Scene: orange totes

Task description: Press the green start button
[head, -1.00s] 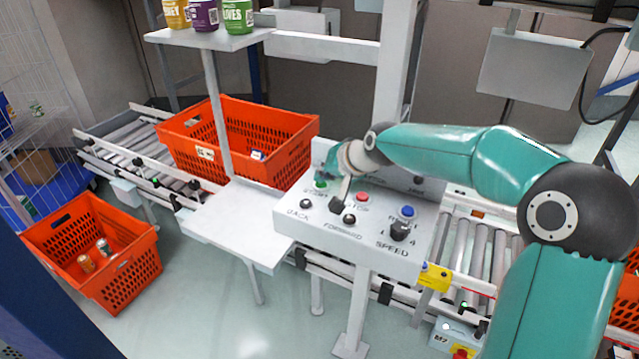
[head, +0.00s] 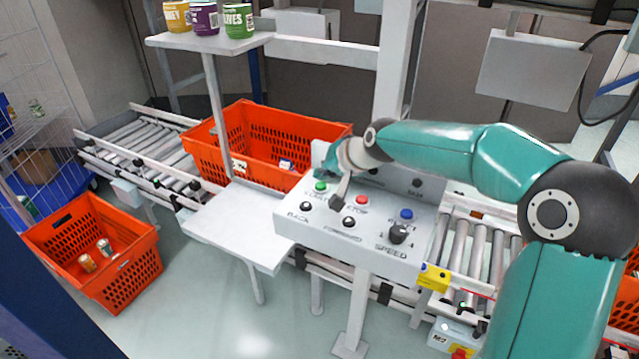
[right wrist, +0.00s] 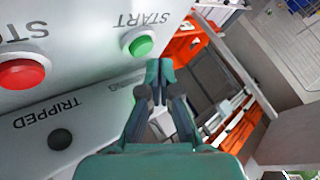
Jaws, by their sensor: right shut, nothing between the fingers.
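The green start button (head: 320,187) is on the left of the sloped grey control panel (head: 290,228), beside its START label. In the right wrist view the green button (right wrist: 141,46) shows in full, just beyond my fingertips. My right gripper (head: 321,173) is close to the button on its far side in the head view. In the right wrist view my right gripper (right wrist: 158,72) is shut and empty, with a visible offset from the button. I cannot tell the exact height of the fingertips above the panel. My left gripper is not in view.
A red stop button (head: 361,200) and a blue button (head: 406,214) share the panel with black buttons and a speed knob (head: 398,234). An orange tote (head: 215,160) stands on the roller conveyor (head: 150,150), left of the panel. A second tote (head: 135,280) is lower left.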

